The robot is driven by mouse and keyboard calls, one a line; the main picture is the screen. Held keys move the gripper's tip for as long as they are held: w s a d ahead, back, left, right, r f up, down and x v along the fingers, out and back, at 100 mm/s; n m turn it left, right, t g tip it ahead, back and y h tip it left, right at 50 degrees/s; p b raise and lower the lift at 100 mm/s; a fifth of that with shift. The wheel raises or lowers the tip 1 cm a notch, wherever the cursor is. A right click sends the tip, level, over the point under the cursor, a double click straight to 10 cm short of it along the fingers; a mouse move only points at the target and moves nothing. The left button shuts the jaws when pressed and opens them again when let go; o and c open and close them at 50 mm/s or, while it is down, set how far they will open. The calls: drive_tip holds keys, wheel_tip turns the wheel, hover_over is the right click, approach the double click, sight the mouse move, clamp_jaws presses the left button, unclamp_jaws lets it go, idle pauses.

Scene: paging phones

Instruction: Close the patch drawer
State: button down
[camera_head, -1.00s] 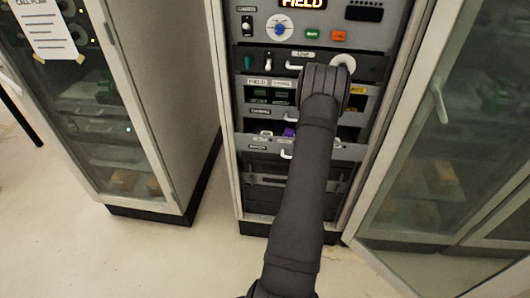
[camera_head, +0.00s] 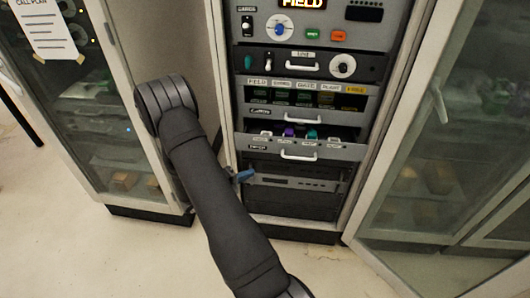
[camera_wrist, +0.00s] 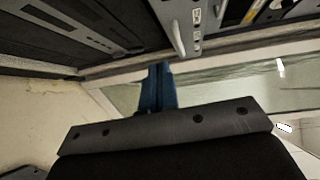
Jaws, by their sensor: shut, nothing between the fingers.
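The patch drawer (camera_head: 325,151) is the lower of two labelled drawers in the middle rack. It stands pulled out, with white, purple and green plugs showing inside behind its front. Its pale handle (camera_head: 299,156) is on the front. In the wrist view a labelled drawer front with a pale handle (camera_wrist: 179,38) shows at the top, probably this drawer. My gripper (camera_head: 244,175) is at the rack's lower left, below and left of the drawer handle and apart from it. Its blue fingers (camera_wrist: 157,85) are together and empty.
The cards drawer (camera_head: 340,112), with coloured cards inside, sits directly above. Dark rack units (camera_head: 295,182) lie below. An open glass door (camera_head: 440,150) stands at the right. Another glass cabinet (camera_head: 85,120) stands at the left, behind my arm. Pale floor is clear in front.

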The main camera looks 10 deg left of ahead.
wheel_tip(320, 180, up, 2)
drive_tip(key=s+a+t, duration=0.1)
drive_tip(key=a, duration=0.1)
approach(274, 147)
drive_tip(key=s+d+x, duration=0.1)
drive_tip(key=x, duration=0.4)
drive_tip(key=shift+w+a+f+n+h, duration=0.1)
drive_tip(key=shift+w+n+h, duration=0.1)
drive_tip(key=shift+w, duration=0.2)
drive_tip(key=shift+w+a+f+n+h, duration=0.1)
drive_tip(key=shift+w+a+h, duration=0.1)
drive_tip(key=shift+w, duration=0.2)
